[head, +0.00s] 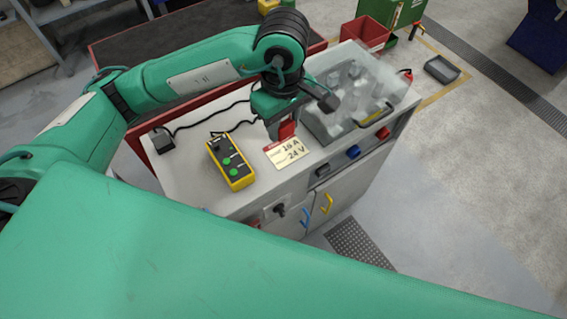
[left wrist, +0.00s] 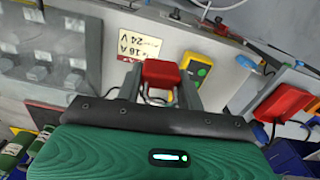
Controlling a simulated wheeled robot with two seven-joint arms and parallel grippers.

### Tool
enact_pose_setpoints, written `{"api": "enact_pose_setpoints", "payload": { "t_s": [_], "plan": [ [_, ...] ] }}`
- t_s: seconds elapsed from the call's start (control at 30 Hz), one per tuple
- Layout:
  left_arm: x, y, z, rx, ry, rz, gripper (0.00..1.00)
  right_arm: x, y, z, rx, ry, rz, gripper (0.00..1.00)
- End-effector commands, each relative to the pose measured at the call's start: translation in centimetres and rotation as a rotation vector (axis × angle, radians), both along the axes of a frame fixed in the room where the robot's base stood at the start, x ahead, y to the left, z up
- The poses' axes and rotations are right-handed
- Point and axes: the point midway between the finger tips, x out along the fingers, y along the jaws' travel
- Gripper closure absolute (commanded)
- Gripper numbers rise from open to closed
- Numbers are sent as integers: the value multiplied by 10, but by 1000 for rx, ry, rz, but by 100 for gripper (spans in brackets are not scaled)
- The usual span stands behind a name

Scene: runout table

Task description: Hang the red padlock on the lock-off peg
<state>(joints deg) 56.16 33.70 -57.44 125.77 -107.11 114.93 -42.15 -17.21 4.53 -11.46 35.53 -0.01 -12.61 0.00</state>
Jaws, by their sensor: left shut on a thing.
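My left gripper (head: 284,122) is above the bench top, beside the white label card. It is shut on the red padlock (head: 287,130), which hangs below the fingers. In the left wrist view the padlock's red body (left wrist: 161,72) sits between the two fingers of the left gripper (left wrist: 161,88), its grey shackle partly visible on the near side. I cannot make out the lock-off peg for certain; a dark rotary switch (head: 279,209) is on the cabinet's front. My right gripper is out of view.
The cabinet top (head: 195,190) carries a yellow button box (head: 231,165), a label card (head: 289,152) reading 16 A and 24 V, and a clear-covered tray (head: 350,95) of grey parts. Cables run at the back left.

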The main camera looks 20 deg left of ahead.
Motion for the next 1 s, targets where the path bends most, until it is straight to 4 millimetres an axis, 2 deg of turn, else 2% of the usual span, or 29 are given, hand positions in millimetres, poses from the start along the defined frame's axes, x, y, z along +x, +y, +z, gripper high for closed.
{"api": "enact_pose_setpoints", "payload": {
  "t_s": [0.43, 0.53, 0.77, 0.9, 1.0],
  "plan": [
    [-1, 1, -101, 2, 5, 2, 90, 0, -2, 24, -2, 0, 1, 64],
    [-1, 0, -114, 2, 3, 2, 90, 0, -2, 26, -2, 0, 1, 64],
    [-1, 0, -131, 1, 3, 1, 90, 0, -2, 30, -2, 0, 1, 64],
    [-1, 1, -152, 2, 3, 1, 90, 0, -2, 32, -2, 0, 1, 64],
    [0, 0, -160, 1, 0, 1, 90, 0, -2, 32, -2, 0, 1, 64]
  ]
}}
